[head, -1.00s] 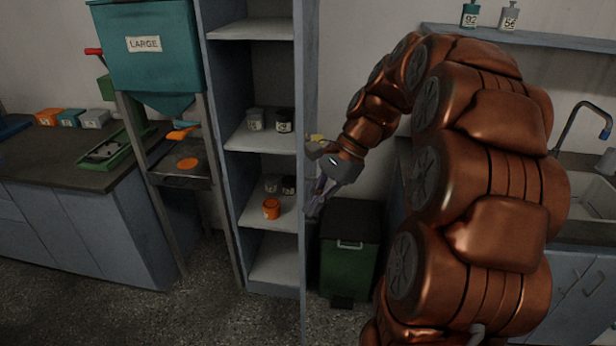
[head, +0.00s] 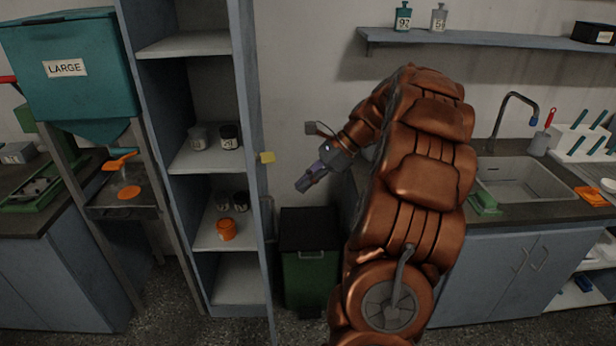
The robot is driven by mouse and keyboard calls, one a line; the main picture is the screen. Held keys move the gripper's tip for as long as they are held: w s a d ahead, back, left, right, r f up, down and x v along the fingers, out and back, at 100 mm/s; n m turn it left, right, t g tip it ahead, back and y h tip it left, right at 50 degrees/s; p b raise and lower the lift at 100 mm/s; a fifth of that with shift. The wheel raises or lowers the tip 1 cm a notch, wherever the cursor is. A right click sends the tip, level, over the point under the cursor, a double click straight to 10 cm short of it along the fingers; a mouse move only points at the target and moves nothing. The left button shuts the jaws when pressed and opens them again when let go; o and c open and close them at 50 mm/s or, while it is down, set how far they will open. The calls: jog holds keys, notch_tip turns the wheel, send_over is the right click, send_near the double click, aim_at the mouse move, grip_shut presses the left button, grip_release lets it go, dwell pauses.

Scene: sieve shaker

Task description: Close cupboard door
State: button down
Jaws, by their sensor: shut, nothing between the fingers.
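The tall grey cupboard (head: 149,60) stands open at left of centre, and its shelves show. Its door (head: 247,90) is swung out toward me along the right side and shows almost edge-on as a narrow strip. A small yellow piece (head: 267,157) sticks out at the door's right edge; I cannot tell if it is fixed to the door. My gripper (head: 300,187) is shut and empty. It is to the right of the door in the picture, with a gap between them, and points left and down.
Jars and an orange pot (head: 227,229) sit on the cupboard shelves. A green bin (head: 310,276) stands right of the cupboard, below my gripper. A teal hopper labelled LARGE (head: 75,85) stands left. A sink (head: 520,182) and counter are at right, under a wall shelf (head: 480,39).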

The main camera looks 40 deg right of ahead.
jog(key=w+a+f+p, duration=0.2)
jog(key=w+a+f, duration=0.2)
jog(key=a, duration=0.3)
jog(key=shift+w+a+f+p, duration=0.2)
jog(key=shift+a+f+p, duration=0.05)
jog(key=shift+f+p, duration=0.1)
jog(key=shift+a, duration=0.1)
